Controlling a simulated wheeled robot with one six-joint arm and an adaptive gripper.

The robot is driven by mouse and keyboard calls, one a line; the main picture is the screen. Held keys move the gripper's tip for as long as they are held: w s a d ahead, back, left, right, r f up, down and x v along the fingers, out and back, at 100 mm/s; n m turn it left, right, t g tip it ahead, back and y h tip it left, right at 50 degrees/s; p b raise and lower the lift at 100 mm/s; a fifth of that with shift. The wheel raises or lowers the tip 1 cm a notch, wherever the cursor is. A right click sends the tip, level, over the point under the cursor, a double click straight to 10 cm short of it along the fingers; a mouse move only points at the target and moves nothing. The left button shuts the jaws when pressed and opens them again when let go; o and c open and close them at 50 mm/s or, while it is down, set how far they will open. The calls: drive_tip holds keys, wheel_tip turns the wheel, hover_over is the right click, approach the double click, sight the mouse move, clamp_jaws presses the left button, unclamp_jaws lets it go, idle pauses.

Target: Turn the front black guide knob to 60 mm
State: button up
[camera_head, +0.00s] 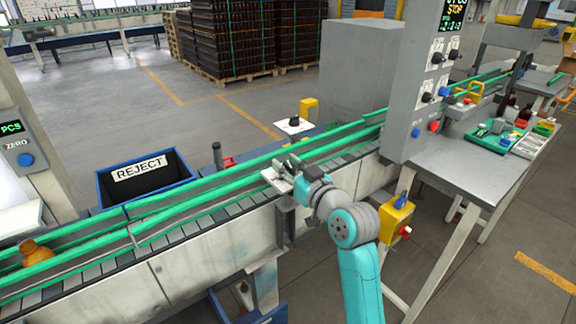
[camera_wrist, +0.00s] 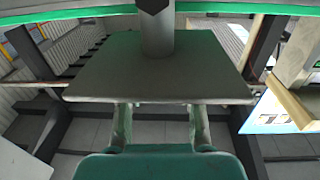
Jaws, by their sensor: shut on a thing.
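The front black guide knob is hidden between the fingers of my gripper (camera_head: 284,164), at a pale plate (camera_head: 274,181) on the near side of the conveyor. My gripper comes in from the right and is shut on the knob. In the wrist view my two fingers (camera_wrist: 160,115) run up to a grey-green plate (camera_wrist: 100,78), which hides their tips. The knob's pointer and any scale marks cannot be read.
Green guide rails (camera_head: 220,172) run along the conveyor beside my gripper. Another black knob (camera_head: 294,121) stands on a white plate beyond them. An orange-brown bottle (camera_head: 33,252) is on the belt at left. A blue REJECT bin (camera_head: 146,190) stands behind. A control column (camera_head: 412,95) rises at right.

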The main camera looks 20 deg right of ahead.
drive_tip(key=shift+n+y, duration=0.3)
drive_tip(key=shift+y, duration=0.2)
drive_tip(key=o, duration=1.2)
drive_tip(key=shift+c, duration=0.2)
drive_tip(key=v, duration=1.2)
drive_tip(key=shift+r, duration=0.15)
